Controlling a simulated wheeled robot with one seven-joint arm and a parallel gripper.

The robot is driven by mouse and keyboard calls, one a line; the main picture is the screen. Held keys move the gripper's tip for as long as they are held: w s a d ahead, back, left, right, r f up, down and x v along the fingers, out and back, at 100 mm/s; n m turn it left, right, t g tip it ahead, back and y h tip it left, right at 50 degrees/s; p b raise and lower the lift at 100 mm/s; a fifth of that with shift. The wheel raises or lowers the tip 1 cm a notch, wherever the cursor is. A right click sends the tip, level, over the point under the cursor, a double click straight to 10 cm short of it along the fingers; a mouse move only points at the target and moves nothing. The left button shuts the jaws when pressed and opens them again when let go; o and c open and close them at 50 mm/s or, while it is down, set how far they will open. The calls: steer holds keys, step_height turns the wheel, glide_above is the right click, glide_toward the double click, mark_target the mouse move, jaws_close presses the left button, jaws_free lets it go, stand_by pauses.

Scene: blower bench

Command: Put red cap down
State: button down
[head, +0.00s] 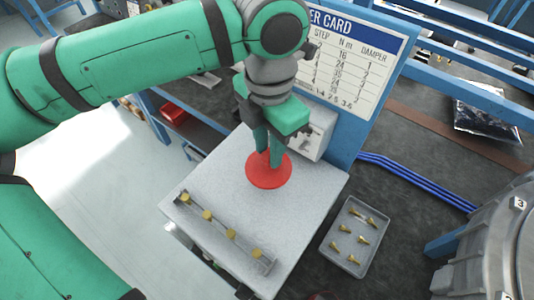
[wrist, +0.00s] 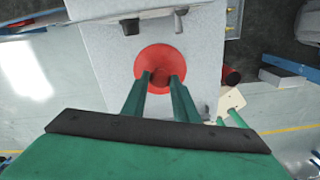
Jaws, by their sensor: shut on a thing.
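The red cap (head: 268,178) is a round red disc over the back part of the pale grey block top. It also shows in the wrist view (wrist: 151,60). My gripper (head: 276,160) points down at the cap, and its green fingers are shut on the cap's middle. In the wrist view my gripper (wrist: 160,80) has both fingertips at the cap's centre. I cannot tell whether the cap touches the surface or hangs just above it. The fingers hide the part they grip.
A bar with several yellow knobs (head: 207,215) lies on the front of the block top (head: 215,180). A grey tray (head: 336,262) of brass pieces stands right. A card (head: 350,62) on a blue panel rises behind. A large grey housing (head: 490,250) fills the lower right.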

mark_target(267, 151)
steer(key=shift+w+f, duration=0.35)
steer(key=shift+f, duration=0.1)
steer(key=shift+w+a+f, duration=0.1)
steer(key=shift+a+f, duration=0.05)
steer(key=shift+f, duration=1.5)
steer(key=shift+f, duration=0.3)
steer(key=c, duration=1.4)
jaws_free()
step_height(267, 151, up, 13)
steer(key=shift+f, duration=0.15)
